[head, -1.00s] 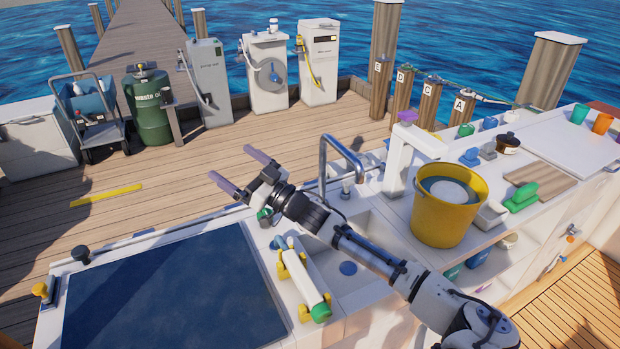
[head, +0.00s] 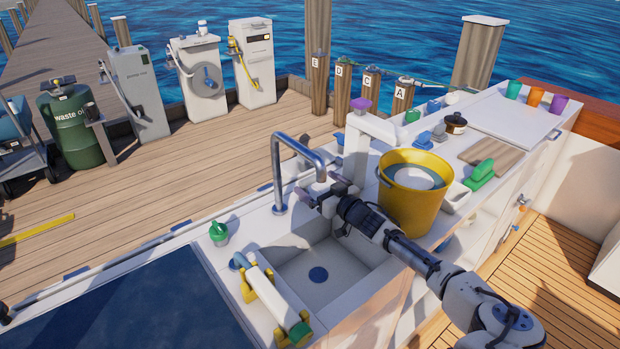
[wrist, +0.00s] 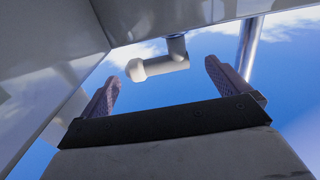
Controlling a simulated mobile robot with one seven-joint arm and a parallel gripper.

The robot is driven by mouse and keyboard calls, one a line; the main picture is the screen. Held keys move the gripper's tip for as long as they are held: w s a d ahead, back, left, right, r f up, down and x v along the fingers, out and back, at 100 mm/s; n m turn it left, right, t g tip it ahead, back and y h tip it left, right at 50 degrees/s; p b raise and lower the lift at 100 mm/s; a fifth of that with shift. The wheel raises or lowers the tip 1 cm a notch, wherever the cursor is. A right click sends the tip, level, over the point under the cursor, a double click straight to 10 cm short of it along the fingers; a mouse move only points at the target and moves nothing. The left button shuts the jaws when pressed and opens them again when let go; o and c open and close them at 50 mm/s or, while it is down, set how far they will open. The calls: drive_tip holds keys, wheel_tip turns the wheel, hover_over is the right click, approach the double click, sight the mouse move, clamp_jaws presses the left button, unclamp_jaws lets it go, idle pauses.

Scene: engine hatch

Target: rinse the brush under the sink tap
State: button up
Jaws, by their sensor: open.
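The sink basin (head: 345,262) with a blue drain lies in the white counter. The curved metal tap (head: 277,175) stands at its back left, its spout reaching over the basin. My gripper (head: 322,190) is open and empty, close beside the spout's end above the basin's back; whether they touch is unclear. In the wrist view my open gripper (wrist: 162,75) has a pale rounded fitting (wrist: 157,67) showing beyond its fingers. A green block-shaped item (head: 481,173), possibly the brush, lies on the counter right of the yellow bucket. No water is visible.
The yellow bucket (head: 408,215) stands right of the sink, close to my arm. A white-and-yellow roller-like item (head: 270,300) and a green knobbed item (head: 218,233) are left of the basin.

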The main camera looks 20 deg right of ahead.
sight(313, 181)
drive_tip(key=shift+x, duration=1.85)
drive_tip(key=c, duration=1.2)
drive_tip(key=shift+s, duration=0.1)
drive_tip(key=shift+c, duration=0.2)
